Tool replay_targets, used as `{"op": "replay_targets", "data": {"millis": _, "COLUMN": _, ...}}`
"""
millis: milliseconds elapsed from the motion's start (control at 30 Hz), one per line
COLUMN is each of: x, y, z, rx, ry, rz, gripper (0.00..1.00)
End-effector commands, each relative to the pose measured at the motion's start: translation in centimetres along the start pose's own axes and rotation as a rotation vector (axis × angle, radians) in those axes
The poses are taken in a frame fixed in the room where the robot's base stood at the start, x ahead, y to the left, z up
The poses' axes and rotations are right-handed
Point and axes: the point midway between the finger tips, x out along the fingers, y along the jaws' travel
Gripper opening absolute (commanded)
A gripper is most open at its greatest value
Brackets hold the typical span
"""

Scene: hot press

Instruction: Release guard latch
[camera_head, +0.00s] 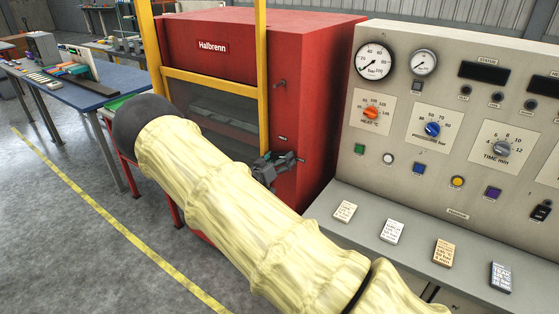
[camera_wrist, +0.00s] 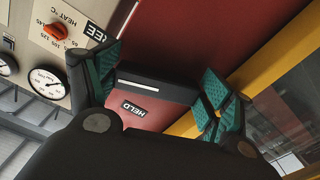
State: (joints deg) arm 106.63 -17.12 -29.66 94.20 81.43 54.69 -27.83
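A black latch bar with a white line (camera_wrist: 152,84) sits on the red press face in the wrist view. A HELD label (camera_wrist: 134,108) lies beside it, and a FREE label (camera_wrist: 95,31) is partly covered by a finger. My gripper (camera_wrist: 160,72) is open, its teal-padded fingers on either side of the bar. The left finger is close to one end; I cannot tell whether either finger touches it. In the head view my gripper (camera_head: 285,161) is at the right post of the yellow guard frame (camera_head: 262,60), and it hides most of the latch.
The red press (camera_head: 310,80) stands behind the guard. A control panel (camera_head: 450,110) with gauges and knobs stands close on the right, above a shelf with several small labelled blocks (camera_head: 393,231). A blue workbench (camera_head: 75,93) is at left. Open floor lies at front left.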

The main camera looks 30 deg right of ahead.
Motion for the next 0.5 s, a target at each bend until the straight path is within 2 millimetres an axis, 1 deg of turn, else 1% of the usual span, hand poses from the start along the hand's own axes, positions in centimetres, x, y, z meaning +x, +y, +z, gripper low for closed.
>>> {"op": "replay_targets", "data": {"millis": 67, "x": -0.02, "y": 0.0, "z": -0.01, "rx": 0.0, "ry": 0.0, "rz": 0.0, "gripper": 0.56}}
{"op": "replay_targets", "data": {"millis": 267, "x": -0.01, "y": -0.06, "z": 0.19, "rx": 0.013, "ry": -0.001, "rz": 0.0, "gripper": 0.56}}
{"op": "replay_targets", "data": {"millis": 500, "x": 0.03, "y": -0.24, "z": 0.58, "rx": 0.123, "ry": -0.001, "rz": 0.002, "gripper": 0.56}}
